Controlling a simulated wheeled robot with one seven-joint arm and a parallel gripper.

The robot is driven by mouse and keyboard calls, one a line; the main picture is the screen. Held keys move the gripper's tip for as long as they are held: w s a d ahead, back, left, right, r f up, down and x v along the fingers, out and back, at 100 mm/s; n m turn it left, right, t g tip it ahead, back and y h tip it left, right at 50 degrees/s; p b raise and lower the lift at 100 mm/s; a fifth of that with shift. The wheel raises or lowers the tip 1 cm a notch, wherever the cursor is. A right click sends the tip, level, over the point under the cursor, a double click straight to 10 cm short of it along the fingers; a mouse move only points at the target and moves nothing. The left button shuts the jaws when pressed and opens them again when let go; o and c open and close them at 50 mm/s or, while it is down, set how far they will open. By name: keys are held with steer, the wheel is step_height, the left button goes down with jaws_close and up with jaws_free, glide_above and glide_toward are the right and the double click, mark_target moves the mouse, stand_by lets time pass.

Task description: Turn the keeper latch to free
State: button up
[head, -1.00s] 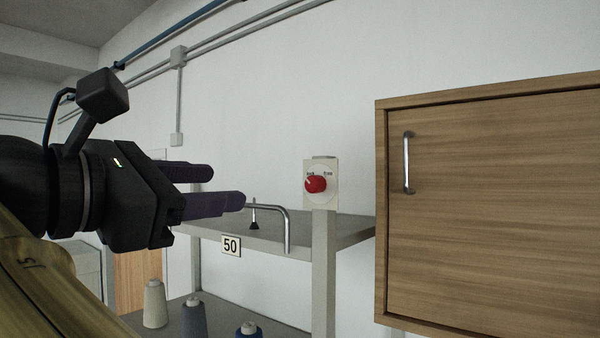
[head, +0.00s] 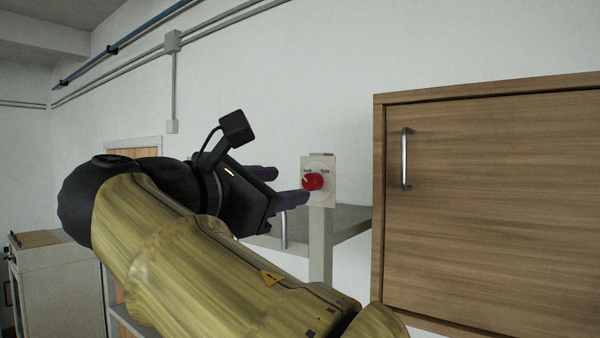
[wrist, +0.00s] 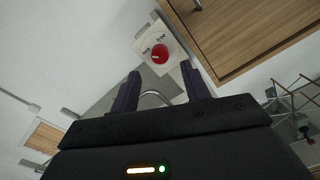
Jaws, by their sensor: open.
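The keeper latch is a red knob (head: 313,181) on a pale plate (head: 331,187) fixed at the top of a grey post. The plate reads "lock" at left and "free" at right, and the knob's white mark points up and left, toward "lock". My gripper (head: 292,187) is open and empty, its two dark purple fingers pointing at the knob from the left. In the wrist view the knob (wrist: 160,54) lies ahead of and between the fingertips (wrist: 164,80), with a gap, so the fingers appear not to touch it.
A wooden cabinet (head: 490,200) with a metal handle (head: 405,158) stands close to the right of the plate.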

mark_target(308, 183)
steer(key=p+x, duration=0.2)
steer(key=x, duration=0.3)
steer(key=shift+s+d+r, duration=0.1)
steer(key=shift+s+r, duration=0.05)
steer(key=shift+w+d, duration=0.15)
steer(key=shift+w, duration=0.25)
steer(key=shift+s, duration=0.1)
steer(key=c, duration=1)
